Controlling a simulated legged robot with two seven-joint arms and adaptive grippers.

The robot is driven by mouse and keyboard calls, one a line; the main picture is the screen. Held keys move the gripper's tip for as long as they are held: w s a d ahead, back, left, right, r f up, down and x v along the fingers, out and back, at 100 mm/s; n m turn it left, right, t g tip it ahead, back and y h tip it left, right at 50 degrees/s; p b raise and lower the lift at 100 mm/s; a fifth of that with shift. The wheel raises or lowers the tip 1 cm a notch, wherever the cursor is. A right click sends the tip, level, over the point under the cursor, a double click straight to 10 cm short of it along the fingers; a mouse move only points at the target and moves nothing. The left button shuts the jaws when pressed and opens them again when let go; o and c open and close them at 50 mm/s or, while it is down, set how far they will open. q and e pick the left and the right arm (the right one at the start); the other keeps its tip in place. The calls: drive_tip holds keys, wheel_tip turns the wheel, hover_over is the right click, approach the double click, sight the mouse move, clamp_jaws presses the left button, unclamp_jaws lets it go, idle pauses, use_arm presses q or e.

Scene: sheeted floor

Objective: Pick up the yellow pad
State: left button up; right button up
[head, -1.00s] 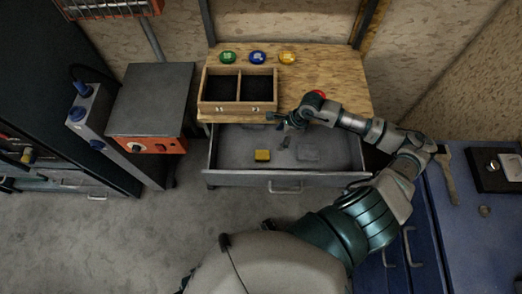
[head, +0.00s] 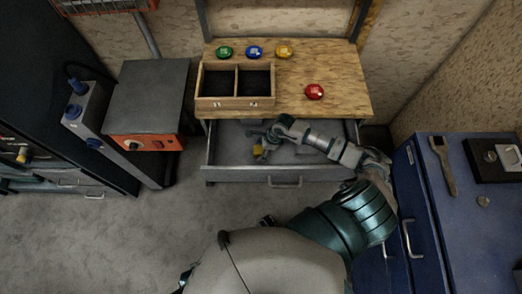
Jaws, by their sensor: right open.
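My right arm reaches in from the right over the drawer. I cannot tell whether the fingers touch the pad. My left gripper is not in view.
A wooden two-compartment box (head: 236,103) stands on the workbench (head: 335,85) above the drawer. Green (head: 224,52), blue (head: 254,52), yellow (head: 284,52) and red (head: 314,92) buttons are on the bench top. A blue cabinet (head: 440,220) stands at right.

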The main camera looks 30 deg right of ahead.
sight(261, 149)
drive_tip(key=shift+a, duration=0.15)
drive_tip(key=shift+c, duration=1.4)
drive_tip(key=shift+d, duration=0.25)
drive_tip(key=c, duration=1.1)
drive_tip(key=shift+o, duration=0.2)
wheel_tip(261, 149, up, 10)
drive_tip(key=shift+a+r+p, duration=0.1)
drive_tip(key=shift+p, duration=0.25)
